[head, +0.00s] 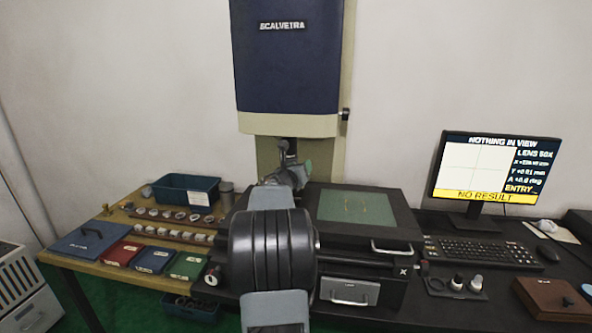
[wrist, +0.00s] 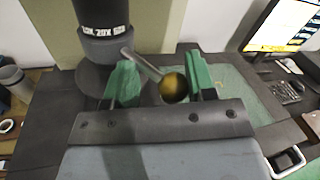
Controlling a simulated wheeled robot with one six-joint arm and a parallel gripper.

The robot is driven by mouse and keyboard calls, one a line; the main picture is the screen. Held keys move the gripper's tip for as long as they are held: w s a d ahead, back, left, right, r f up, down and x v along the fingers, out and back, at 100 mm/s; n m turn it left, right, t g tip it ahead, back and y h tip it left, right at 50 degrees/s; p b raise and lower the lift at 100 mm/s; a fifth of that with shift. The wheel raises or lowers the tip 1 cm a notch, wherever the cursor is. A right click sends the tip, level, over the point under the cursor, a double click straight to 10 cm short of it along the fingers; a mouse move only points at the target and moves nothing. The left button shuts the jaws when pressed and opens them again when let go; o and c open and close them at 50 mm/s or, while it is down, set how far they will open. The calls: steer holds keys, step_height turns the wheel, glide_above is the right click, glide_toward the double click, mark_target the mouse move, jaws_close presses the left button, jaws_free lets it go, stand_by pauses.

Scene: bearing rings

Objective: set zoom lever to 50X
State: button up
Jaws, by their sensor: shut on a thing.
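The zoom lever (wrist: 143,64) is a thin metal rod that juts from the dark lens barrel (wrist: 102,20) and ends in a round brass-coloured knob (wrist: 173,88). White zoom marks, with 20X readable, run around the barrel. My gripper (wrist: 163,84) has green fingers on either side of the lever and is shut on it at the knob. The knob sits closer to the right finger. In the head view my arm hides most of the lens and lever. The monitor (head: 495,170) appears to read LENS 50X, with NOTHING IN VIEW and NO RESULT.
The measuring stage (head: 357,207) with a green top lies right of my arm. A blue bin (head: 187,190), rings and coloured trays stand on the left bench. A keyboard (head: 478,252) and a wooden box (head: 553,300) are on the right. The instrument's blue column (head: 288,70) rises behind.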

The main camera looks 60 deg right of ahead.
steer(key=shift+s+d+r, duration=0.1)
steer(key=shift+s+d, duration=0.1)
steer(key=shift+s, duration=0.05)
steer(key=o, duration=0.9)
steer(key=shift+c, duration=0.2)
steer(key=shift+w+d+f, duration=0.1)
steer(key=shift+d+f, duration=0.15)
steer(key=shift+d, duration=0.05)
steer(key=shift+f, duration=0.1)
steer(key=s+a+b, duration=0.1)
steer(key=a, duration=1.3)
steer(key=shift+s, duration=0.2)
